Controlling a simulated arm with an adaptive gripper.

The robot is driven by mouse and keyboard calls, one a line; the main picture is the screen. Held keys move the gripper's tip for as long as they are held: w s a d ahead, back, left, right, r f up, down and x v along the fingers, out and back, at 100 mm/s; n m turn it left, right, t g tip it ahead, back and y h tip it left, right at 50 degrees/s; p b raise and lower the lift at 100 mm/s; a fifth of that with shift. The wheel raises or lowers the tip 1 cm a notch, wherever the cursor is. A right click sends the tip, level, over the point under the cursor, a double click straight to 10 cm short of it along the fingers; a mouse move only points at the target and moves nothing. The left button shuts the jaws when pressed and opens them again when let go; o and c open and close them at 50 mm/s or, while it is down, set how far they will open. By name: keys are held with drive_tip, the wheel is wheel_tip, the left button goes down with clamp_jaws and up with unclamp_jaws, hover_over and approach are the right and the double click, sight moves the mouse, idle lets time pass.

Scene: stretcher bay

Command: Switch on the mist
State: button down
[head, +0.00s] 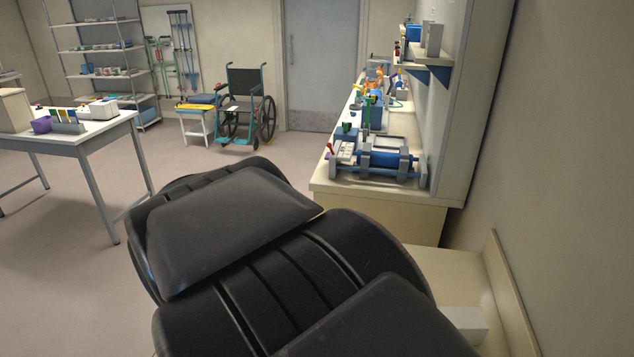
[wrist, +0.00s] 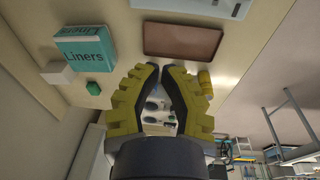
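I cannot pick out a mist device or its switch for certain in either view. In the head view, a grey and blue apparatus (head: 388,160) with a blue cylinder and a small red-tipped part at its left stands on the near end of the right bench (head: 325,187). I cannot tell what it does. My gripper (wrist: 161,68) shows in the wrist view with yellow-green ribbed fingers and dark inner pads. The fingertips are close together, and I see nothing held between them. Whether they touch is unclear. My gripper is not visible in the head view.
A padded black stretcher (head: 225,225) fills the head view's foreground. A white table (head: 95,133) stands left, a wheelchair (head: 245,105) at the back. A wall shelf (head: 430,60) hangs above the bench. The wrist view shows a teal Liners box (wrist: 85,52) and brown tray (wrist: 184,41).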

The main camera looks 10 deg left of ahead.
drive_tip(key=s+a+f, duration=0.2)
drive_tip(key=a, duration=0.4)
drive_tip(key=s+a+f, duration=0.2)
drive_tip(key=s+a, duration=0.1)
drive_tip(key=a, duration=0.4)
drive_tip(key=shift+s+f+t+y, duration=0.3)
drive_tip(key=shift+s+f+y, duration=0.05)
drive_tip(key=shift+y, duration=0.05)
drive_tip(key=shift+f, duration=0.1)
drive_tip(key=f, duration=0.4)
drive_tip(key=w+f, duration=0.1)
drive_tip(key=f, duration=0.4)
drive_tip(key=w+f, duration=0.1)
drive_tip(key=f, duration=0.3)
drive_tip(key=shift+w+f, duration=0.1)
drive_tip(key=shift+f, duration=0.25)
drive_tip(key=shift+w+f+g, duration=0.15)
drive_tip(key=shift+f+g, duration=0.3)
drive_tip(key=shift+g, duration=0.15)
drive_tip(key=shift+r, duration=0.2)
